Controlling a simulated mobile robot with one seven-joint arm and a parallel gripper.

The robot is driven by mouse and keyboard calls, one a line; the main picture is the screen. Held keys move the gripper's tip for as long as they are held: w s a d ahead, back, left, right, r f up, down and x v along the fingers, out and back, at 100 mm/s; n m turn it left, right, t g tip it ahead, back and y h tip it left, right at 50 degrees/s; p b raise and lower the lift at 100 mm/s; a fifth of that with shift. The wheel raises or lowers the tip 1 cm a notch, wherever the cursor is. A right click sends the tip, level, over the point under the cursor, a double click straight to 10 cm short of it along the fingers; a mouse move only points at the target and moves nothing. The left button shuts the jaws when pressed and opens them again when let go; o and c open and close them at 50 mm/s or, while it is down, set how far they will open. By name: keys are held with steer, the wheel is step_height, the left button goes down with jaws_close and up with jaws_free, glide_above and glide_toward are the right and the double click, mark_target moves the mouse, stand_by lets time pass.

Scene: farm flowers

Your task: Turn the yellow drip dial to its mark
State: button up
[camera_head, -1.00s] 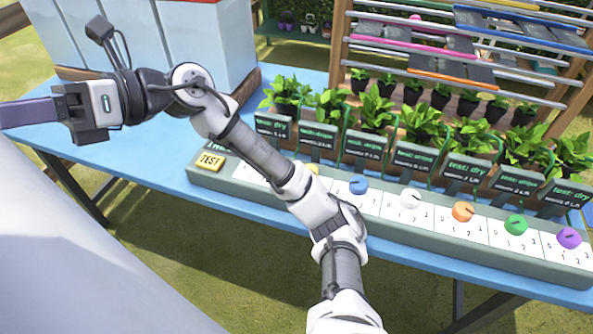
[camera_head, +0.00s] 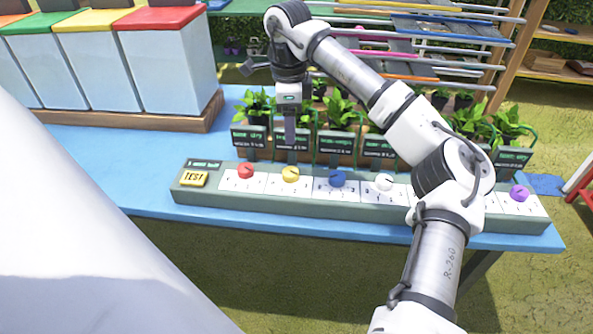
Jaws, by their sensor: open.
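The yellow drip dial (camera_head: 290,174) sits on the long grey control panel (camera_head: 340,213), second from the left, between the red dial (camera_head: 245,170) and the blue dial (camera_head: 337,179). Its mark and pointer are too small to read. My gripper (camera_head: 290,145) points down above and just behind the yellow dial, apart from it. It is open and holds nothing that I can see; the gap between its fingers is hard to make out from here.
A yellow TEST button (camera_head: 193,179) is at the panel's left end. Small signs (camera_head: 335,148) and potted plants (camera_head: 340,110) stand close behind the dials. White bins with coloured lids (camera_head: 165,60) stand at the back left. My arm covers some dials at right.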

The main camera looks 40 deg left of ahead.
mark_target(290, 171)
step_height(290, 171, down, 14)
steer(key=shift+a+r+p, duration=0.1)
steer(key=shift+r+p, duration=0.05)
steer(key=shift+p, duration=0.95)
steer(key=c, duration=1)
